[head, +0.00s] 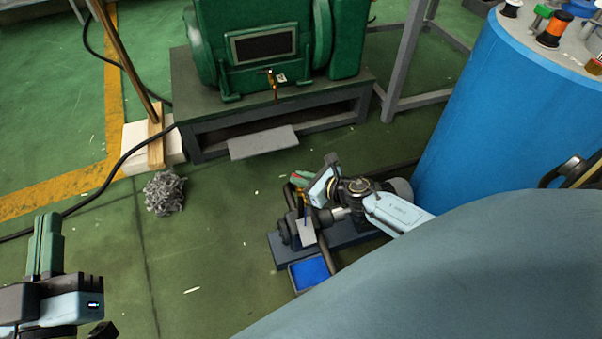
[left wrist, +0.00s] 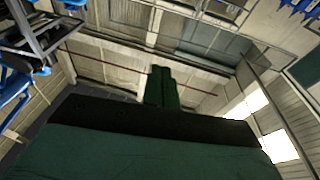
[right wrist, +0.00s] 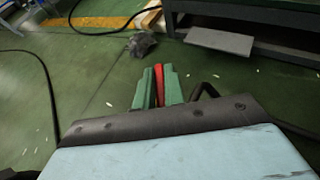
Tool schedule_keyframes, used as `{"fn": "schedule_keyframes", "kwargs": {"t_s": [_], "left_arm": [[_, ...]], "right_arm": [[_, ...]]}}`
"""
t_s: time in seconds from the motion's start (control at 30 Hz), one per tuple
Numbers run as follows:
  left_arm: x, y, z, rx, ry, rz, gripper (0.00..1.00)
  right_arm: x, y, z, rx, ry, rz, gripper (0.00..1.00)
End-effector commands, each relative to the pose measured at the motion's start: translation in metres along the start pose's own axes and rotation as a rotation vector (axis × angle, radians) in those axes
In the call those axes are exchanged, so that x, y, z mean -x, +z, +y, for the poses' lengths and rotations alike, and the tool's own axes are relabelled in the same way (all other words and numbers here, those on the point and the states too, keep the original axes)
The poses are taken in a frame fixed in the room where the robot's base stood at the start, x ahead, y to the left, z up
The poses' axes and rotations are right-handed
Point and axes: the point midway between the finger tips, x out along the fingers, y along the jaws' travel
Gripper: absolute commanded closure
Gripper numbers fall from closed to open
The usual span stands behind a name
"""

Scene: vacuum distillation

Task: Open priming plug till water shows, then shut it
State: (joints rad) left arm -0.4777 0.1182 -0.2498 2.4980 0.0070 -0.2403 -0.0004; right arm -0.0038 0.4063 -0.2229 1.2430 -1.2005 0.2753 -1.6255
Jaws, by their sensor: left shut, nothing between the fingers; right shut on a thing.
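My right gripper (head: 300,178) is over the small dark pump (head: 288,232), in the middle of the head view. Its green fingers are shut on a red piece, which looks like the priming plug's handle; the red piece (right wrist: 159,86) shows between the fingertips in the right wrist view. The plug's seat is hidden by my gripper and wrist, and I cannot tell whether any water shows there. My left gripper (head: 46,245) is shut and empty at the lower left, well away from the pump. Its closed fingers (left wrist: 160,88) also show in the left wrist view.
A blue tray (head: 310,272) lies on the floor in front of the pump. A green machine on a dark stand (head: 205,143) is behind, with a grey plate (head: 263,142) before it. Grey tangled scrap (head: 164,194) lies left. A blue drum (head: 465,110) stands right.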

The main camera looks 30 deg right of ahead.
Motion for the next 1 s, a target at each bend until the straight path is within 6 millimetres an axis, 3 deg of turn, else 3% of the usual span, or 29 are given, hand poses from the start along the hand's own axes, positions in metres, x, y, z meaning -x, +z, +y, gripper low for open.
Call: {"fn": "schedule_keyframes", "kwargs": {"t_s": [0.2, 0.4, 1.0], "left_arm": [[0.006, 0.036, -0.007, -0.009, -0.018, -0.233, 1.00], [0.014, 0.055, -0.011, -0.012, -0.028, -0.352, 1.00], [0.023, 0.070, -0.015, -0.013, -0.036, -0.454, 1.00]], "right_arm": [[0.001, 0.000, 0.002, -0.082, -0.188, 0.002, 1.00], [0.000, -0.001, 0.002, -0.145, -0.342, 0.002, 1.00], [0.000, -0.002, 0.001, -0.235, -0.568, 0.002, 1.00]]}}
